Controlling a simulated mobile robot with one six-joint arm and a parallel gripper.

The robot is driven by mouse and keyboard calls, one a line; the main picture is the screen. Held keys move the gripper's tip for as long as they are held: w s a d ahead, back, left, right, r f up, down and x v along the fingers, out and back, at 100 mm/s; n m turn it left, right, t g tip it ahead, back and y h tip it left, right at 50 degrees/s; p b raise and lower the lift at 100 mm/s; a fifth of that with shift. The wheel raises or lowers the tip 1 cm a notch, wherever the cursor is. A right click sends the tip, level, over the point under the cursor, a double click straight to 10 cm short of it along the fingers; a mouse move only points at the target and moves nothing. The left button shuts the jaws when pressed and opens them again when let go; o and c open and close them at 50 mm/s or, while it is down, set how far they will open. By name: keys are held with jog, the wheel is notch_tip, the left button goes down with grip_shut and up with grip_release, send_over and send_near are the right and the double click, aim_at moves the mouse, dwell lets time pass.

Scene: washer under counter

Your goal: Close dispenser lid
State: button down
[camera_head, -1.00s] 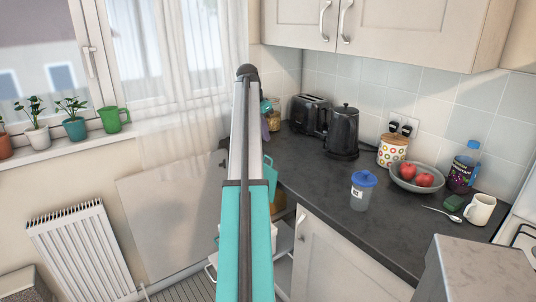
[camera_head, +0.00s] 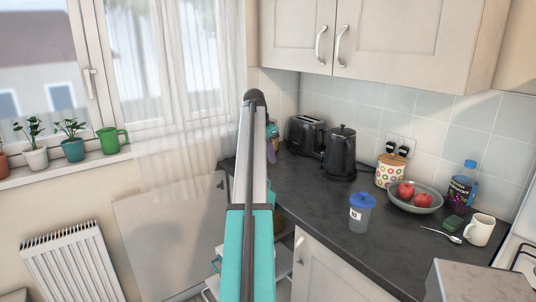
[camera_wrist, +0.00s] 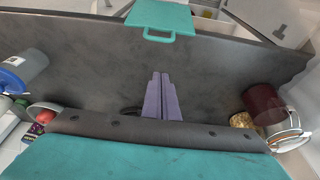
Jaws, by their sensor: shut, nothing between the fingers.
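My gripper (camera_wrist: 161,78) shows in the wrist view as two purple fingers side by side, shut and empty, over the dark counter. In the head view its purple fingers (camera_head: 271,152) show just right of my arm, which hides part of that area. A teal panel with a loop handle (camera_wrist: 160,18) lies ahead of the fingertips in the wrist view, by the counter's edge; I see a gap in the picture between them. I cannot tell for certain whether it is the dispenser lid. In the head view it is mostly behind my arm.
The dark counter (camera_head: 310,205) holds a blue-lidded container (camera_head: 360,212), black kettle (camera_head: 340,155), toaster (camera_head: 306,135), patterned jar (camera_head: 390,172), fruit bowl (camera_head: 416,200), bottle (camera_head: 462,185) and white mug (camera_head: 479,230). A jar (camera_wrist: 243,121) and dark red vessel (camera_wrist: 265,103) stand right of my gripper.

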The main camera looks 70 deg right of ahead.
notch_tip(320, 180, down, 6)
jog(key=w+a+p, duration=0.1)
jog(key=p, duration=0.1)
jog(key=shift+a+f, duration=0.15)
jog(key=shift+a, duration=0.2)
dwell(0.3)
